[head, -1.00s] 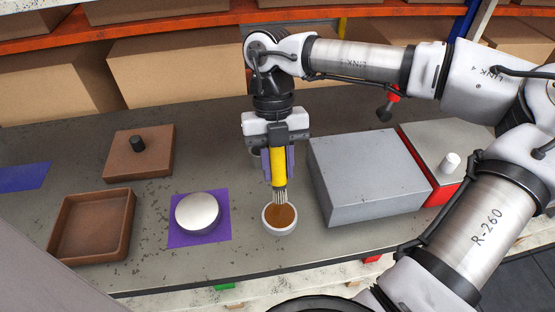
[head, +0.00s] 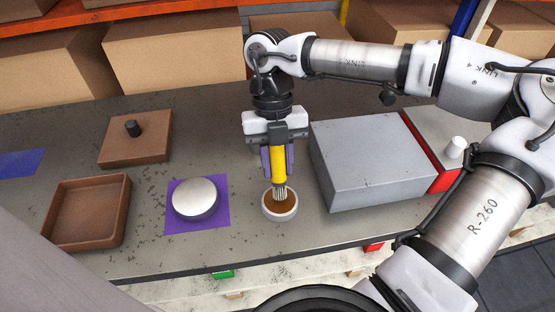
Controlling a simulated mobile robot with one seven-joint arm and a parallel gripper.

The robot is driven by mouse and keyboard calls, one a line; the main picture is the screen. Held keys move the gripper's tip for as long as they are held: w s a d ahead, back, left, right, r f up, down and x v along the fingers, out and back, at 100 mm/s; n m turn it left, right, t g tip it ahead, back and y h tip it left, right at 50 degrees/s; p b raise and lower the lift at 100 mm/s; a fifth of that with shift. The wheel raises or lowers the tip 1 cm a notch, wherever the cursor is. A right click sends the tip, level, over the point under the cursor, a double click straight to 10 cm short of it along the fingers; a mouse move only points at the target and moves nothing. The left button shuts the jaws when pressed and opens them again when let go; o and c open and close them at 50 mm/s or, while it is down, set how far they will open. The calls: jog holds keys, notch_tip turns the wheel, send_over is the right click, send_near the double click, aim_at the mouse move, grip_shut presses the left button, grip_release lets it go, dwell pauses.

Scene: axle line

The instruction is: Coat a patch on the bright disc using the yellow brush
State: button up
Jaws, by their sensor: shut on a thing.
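The bright disc (head: 195,196) is a silvery round piece lying on a purple square mat (head: 219,217), left of centre in the head view. My gripper (head: 278,165) is shut on the yellow brush (head: 278,160), which points bristles down. The bristles are over or in a small white bowl (head: 281,216) of brown stuff, to the right of the disc. The tips look to be at the brown surface, but the exact depth is hard to tell.
A grey box (head: 365,165) stands close right of the bowl, with a red-edged block beyond. At left are an open brown tray (head: 88,243) and a brown lid with a black knob (head: 136,139). A blue mat (head: 20,164) lies far left. Cardboard boxes stand behind.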

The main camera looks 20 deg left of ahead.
aim_at(277, 148)
jog(key=shift+f+b, duration=0.7)
jog(key=shift+b, duration=0.15)
dwell(2.0)
jog(key=shift+r+p, duration=2.15)
jog(key=shift+r, duration=1.45)
jog(key=shift+s+f, duration=0.1)
